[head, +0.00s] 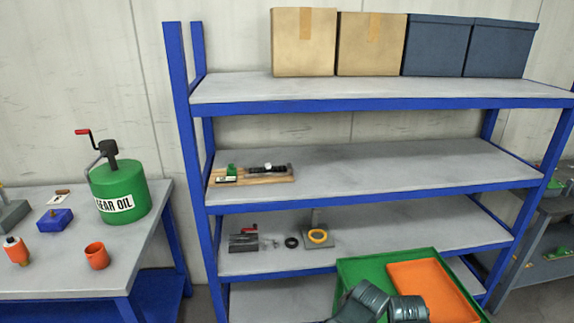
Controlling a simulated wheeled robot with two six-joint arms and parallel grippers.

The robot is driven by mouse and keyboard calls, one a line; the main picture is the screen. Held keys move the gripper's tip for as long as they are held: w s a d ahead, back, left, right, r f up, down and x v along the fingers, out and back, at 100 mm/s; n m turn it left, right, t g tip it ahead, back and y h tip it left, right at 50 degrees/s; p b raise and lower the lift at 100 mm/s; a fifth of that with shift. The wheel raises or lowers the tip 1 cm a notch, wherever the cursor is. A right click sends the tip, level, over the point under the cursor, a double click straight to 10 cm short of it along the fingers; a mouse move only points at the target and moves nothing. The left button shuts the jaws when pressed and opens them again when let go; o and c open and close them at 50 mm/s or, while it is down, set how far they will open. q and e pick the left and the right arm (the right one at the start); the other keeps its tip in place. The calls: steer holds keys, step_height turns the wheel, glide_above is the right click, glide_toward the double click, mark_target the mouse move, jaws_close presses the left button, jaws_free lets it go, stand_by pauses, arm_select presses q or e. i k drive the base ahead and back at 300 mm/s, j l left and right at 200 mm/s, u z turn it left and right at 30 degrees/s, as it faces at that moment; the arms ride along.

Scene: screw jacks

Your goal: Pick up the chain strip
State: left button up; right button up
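A small wooden board (284,179) lies on the middle shelf at its left end. On it lies a dark, narrow piece with a pale part (268,169), which may be the chain strip; it is too small to tell for certain. A green item (231,170) sits at the board's left end. Parts of my own arm show at the bottom, right of the middle, well below and in front of that board. Neither gripper's fingers can be seen.
A blue-framed shelf unit (330,104) carries boxes on top. The lower shelf holds a dark block (243,241) and a yellow ring (318,236). A green tray (365,264) with an orange insert (432,292) is in front. A gear oil can (120,190) stands on the left table.

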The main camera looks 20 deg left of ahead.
mark_target(268, 167)
steer(key=u, duration=1.25)
steer(key=i, duration=0.1)
